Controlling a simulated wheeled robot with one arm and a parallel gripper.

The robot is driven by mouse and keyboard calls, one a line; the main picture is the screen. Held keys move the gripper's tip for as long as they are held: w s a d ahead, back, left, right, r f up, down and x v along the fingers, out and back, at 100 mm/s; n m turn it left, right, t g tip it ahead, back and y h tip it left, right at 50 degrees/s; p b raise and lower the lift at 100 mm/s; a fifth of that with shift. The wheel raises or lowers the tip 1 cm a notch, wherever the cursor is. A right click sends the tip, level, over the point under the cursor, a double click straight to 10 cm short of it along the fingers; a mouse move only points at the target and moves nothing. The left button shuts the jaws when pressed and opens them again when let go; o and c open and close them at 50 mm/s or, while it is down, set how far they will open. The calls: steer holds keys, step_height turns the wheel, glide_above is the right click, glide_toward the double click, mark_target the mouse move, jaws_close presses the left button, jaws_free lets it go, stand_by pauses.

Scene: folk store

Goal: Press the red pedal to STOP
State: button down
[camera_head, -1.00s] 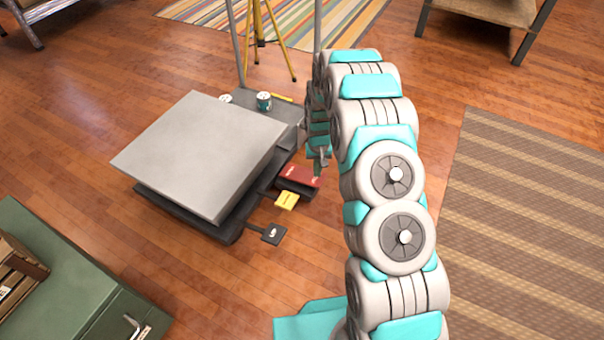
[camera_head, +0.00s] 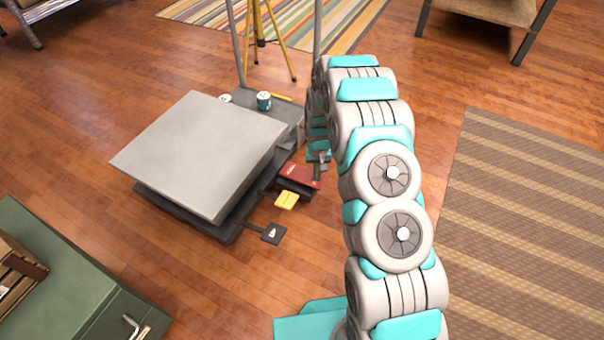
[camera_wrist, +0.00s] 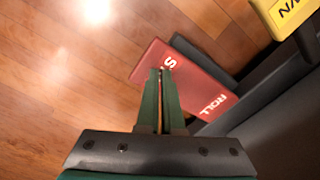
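The red pedal (camera_head: 298,174) sticks out from the low dark base at its right side, beside a yellow pedal (camera_head: 287,200) and a black pedal (camera_head: 272,234). In the wrist view the red pedal (camera_wrist: 205,88) shows white lettering, "ROLL" and part of another word starting with S. My gripper (camera_head: 317,177) points down at the right part of the red pedal. In the wrist view its two green fingers (camera_wrist: 161,75) are together with only a thin slit between them, holding nothing. They cover part of the pedal's lettering. I cannot tell whether the tips touch the pedal.
A big grey slab (camera_head: 200,150) lies over the dark base, left of the pedals. A small can (camera_head: 264,101) stands on the base behind it. A green cabinet (camera_head: 70,270) is at lower left.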

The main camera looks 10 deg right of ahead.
steer(key=shift+f, duration=0.35)
steer(key=shift+r, duration=0.15)
steer(key=shift+r+p, duration=0.45)
steer(key=shift+r, duration=3.95)
